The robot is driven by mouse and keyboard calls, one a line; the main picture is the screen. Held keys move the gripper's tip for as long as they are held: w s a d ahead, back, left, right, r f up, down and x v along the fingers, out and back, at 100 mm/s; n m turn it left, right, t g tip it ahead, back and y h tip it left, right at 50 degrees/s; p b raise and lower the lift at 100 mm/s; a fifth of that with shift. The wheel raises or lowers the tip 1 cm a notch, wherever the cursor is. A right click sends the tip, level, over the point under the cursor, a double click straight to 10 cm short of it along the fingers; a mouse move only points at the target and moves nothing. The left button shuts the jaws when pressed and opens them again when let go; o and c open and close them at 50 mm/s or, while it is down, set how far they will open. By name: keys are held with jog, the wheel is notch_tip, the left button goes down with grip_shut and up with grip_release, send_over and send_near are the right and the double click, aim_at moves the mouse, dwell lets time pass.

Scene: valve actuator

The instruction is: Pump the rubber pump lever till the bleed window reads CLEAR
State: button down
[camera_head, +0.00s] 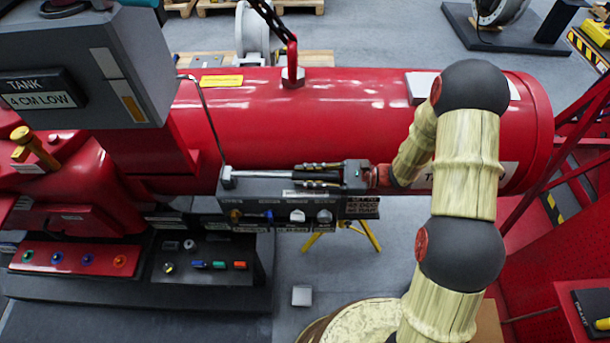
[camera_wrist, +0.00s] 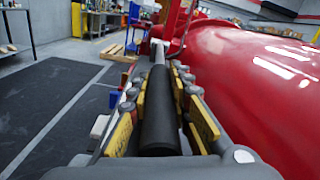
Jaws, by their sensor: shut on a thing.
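The pump lever (camera_head: 262,172) is a pale metal rod lying nearly level over a dark grey pump block (camera_head: 265,188), in front of the red cylinder. Its black rubber sleeve (camera_wrist: 160,125) runs lengthwise between my finger pads in the wrist view. My gripper (camera_head: 318,174) comes from the right and is shut around the sleeve, with yellow pads on both sides; it also shows in the wrist view (camera_wrist: 160,90). The fingers hide much of the sleeve in the head view. I cannot make out a bleed window reading.
A grey box (camera_head: 85,65) at upper left has a display reading "TANK 4 CM LOW". The large red cylinder (camera_head: 340,110) lies right behind the lever. Knobs and small fittings (camera_head: 297,216) line the block's front. A control panel (camera_head: 210,258) stands at lower left. Grey floor shows below.

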aim_at(297, 173)
jog(key=r+h+p, duration=0.1)
jog(key=r+p, duration=0.2)
jog(key=a+r+h+p, duration=0.1)
jog(key=r+h+p, duration=0.1)
jog(key=r+p, duration=0.1)
jog(key=r+h+p, duration=0.1)
jog(key=r+p, duration=0.3)
jog(key=p, duration=0.1)
jog(key=shift+w+a+g+h, duration=0.1)
jog(key=shift+a+g+h, duration=0.2)
jog(key=shift+a+h, duration=0.1)
jog(key=shift+a+r+h+p, duration=0.15)
jog(key=shift+r+h+p, duration=0.15)
jog(key=shift+p, duration=0.1)
jog(key=shift+f, duration=0.1)
jog(key=c, duration=1.6)
grip_release()
jog(key=shift+f, duration=0.1)
jog(key=v, duration=1.2)
